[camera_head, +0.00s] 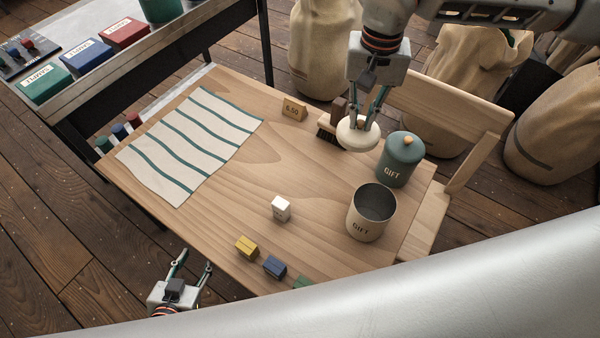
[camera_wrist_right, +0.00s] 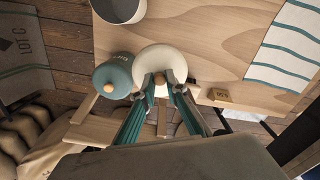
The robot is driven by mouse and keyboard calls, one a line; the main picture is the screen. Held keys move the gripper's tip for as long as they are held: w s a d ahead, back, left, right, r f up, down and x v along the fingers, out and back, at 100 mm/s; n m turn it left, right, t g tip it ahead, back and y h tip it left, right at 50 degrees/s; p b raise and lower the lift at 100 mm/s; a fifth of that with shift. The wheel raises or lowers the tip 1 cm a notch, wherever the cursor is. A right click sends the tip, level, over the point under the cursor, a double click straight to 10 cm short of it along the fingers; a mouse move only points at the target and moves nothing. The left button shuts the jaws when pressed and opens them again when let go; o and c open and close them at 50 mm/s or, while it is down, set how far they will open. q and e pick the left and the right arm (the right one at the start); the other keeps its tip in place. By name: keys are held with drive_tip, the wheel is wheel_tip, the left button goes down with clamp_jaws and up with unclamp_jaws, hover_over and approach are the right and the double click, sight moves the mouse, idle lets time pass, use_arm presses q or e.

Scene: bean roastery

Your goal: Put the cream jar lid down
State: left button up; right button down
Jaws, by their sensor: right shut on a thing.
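The cream jar lid (camera_head: 357,136) is a round cream disc. My right gripper (camera_head: 361,118) is shut on it, and the lid hangs in the air above the far right part of the table. The right wrist view shows the lid (camera_wrist_right: 160,62) and its wooden knob between the fingertips (camera_wrist_right: 160,80). The cream jar (camera_head: 366,218), marked GIFT, stands open near the table's right edge, with its dark inside showing. My left gripper (camera_head: 188,266) is open and empty, low and off the table's front left edge.
A lidded teal jar (camera_head: 401,160) stands behind the cream jar. A brush (camera_head: 328,134) and a price sign (camera_head: 293,108) are near the far edge. A striped cloth (camera_head: 190,145) lies left. White (camera_head: 281,208), yellow (camera_head: 246,247) and blue (camera_head: 274,267) blocks sit in front. The table's middle (camera_head: 250,190) is clear.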

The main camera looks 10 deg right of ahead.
drive_tip(key=a+m, duration=0.1)
drive_tip(key=m, duration=0.1)
drive_tip(key=w+a+m, duration=0.1)
drive_tip(key=m, duration=0.1)
drive_tip(key=shift+r+b, duration=0.2)
drive_tip(key=shift+b, duration=0.1)
drive_tip(key=a+r+m+b, duration=0.25)
drive_tip(key=a+m, duration=0.75)
drive_tip(key=m, duration=1.3)
drive_tip(key=f, duration=0.4)
drive_tip(key=f+b, duration=0.1)
drive_tip(key=f, duration=0.9)
drive_tip(key=shift+w+a+f, duration=0.15)
drive_tip(key=shift+w+f, duration=0.1)
drive_tip(key=shift+w, duration=0.1)
drive_tip(key=shift+f, duration=0.6)
use_arm(q)
drive_tip(key=shift+w+a+f+b, duration=0.1)
drive_tip(key=shift+a+f+b, duration=0.1)
drive_tip(key=shift+f, duration=1.1)
drive_tip(key=shift+a+f+b, duration=0.1)
drive_tip(key=shift+f+b, duration=0.1)
drive_tip(key=shift+f, duration=1.05)
use_arm(e)
drive_tip(key=shift+f, duration=2.1)
drive_tip(key=shift+f, duration=0.15)
drive_tip(key=c, duration=2)
unclamp_jaws()
drive_tip(key=shift+w, duration=0.1)
